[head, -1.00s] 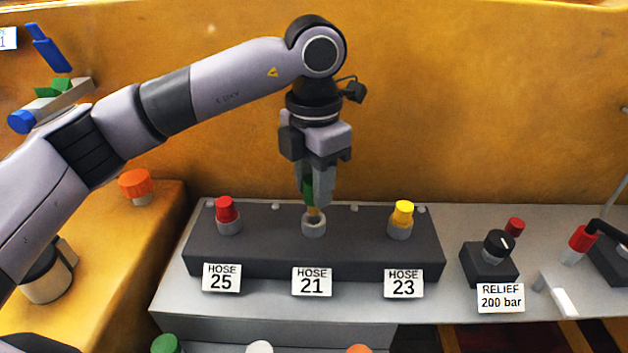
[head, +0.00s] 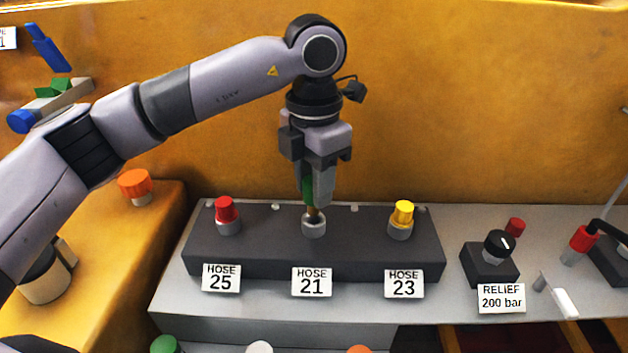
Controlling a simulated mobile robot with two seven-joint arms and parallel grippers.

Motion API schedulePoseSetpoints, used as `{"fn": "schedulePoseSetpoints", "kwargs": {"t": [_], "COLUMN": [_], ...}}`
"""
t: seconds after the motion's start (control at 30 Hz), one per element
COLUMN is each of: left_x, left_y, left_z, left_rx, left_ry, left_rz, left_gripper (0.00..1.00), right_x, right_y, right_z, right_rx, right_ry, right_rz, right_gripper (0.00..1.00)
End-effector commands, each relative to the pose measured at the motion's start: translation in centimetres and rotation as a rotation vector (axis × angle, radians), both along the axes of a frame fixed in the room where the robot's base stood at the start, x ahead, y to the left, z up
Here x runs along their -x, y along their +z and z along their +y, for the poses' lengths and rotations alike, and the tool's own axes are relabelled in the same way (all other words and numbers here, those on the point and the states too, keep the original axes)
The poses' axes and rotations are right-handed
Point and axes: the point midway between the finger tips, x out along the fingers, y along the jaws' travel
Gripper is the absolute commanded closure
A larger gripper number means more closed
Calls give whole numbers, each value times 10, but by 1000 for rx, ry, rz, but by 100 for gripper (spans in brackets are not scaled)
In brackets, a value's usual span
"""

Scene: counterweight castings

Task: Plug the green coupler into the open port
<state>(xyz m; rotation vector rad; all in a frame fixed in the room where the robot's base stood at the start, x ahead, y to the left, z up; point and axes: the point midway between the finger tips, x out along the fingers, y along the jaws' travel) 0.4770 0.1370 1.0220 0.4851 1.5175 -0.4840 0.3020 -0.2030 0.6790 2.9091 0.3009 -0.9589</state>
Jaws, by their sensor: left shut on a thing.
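My left gripper (head: 316,195) points straight down and is shut on the green coupler (head: 308,188). The fingers hide most of the coupler; a green strip and a brass-coloured lower end show. The open port (head: 313,227) is a grey collar in the middle of the dark block, above the label HOSE 21 (head: 311,282). The coupler's lower end is right at the top of this port; I cannot tell how far in it is. My right gripper is not in view.
On the dark block (head: 265,257), a red cap (head: 225,208) stands left of the port and a yellow cap (head: 403,213) right of it. A black relief knob (head: 497,244) stands further right. An orange cap (head: 135,182) is at the left. A brown wall (head: 470,110) rises behind.

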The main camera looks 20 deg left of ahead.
Motion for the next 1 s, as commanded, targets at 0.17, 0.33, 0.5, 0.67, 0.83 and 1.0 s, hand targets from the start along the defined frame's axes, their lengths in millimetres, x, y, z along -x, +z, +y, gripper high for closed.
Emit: {"fn": "schedulePoseSetpoints", "kwargs": {"t": [0.17, 0.33, 0.5, 0.67, 0.83, 1.0], "left_x": [0, 0, 0, 0, 0, 0], "left_y": [-3, -8, -12, -16, -20, -25], "left_z": [0, 0, 0, 0, 0, 0], "left_rx": [0, 0, 0, 0, 0, 0], "left_ry": [0, 0, 0, 0, 0, 0], "left_rz": [0, 0, 0, 0, 0, 0], "left_gripper": [99, 99, 99, 99, 99, 99], "right_x": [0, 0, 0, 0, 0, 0], "right_y": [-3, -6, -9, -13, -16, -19], "right_z": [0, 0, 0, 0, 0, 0], "right_rx": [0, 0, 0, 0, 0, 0], "right_ry": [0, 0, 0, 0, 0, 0], "right_rz": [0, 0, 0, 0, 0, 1], "right_gripper": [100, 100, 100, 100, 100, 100]}}
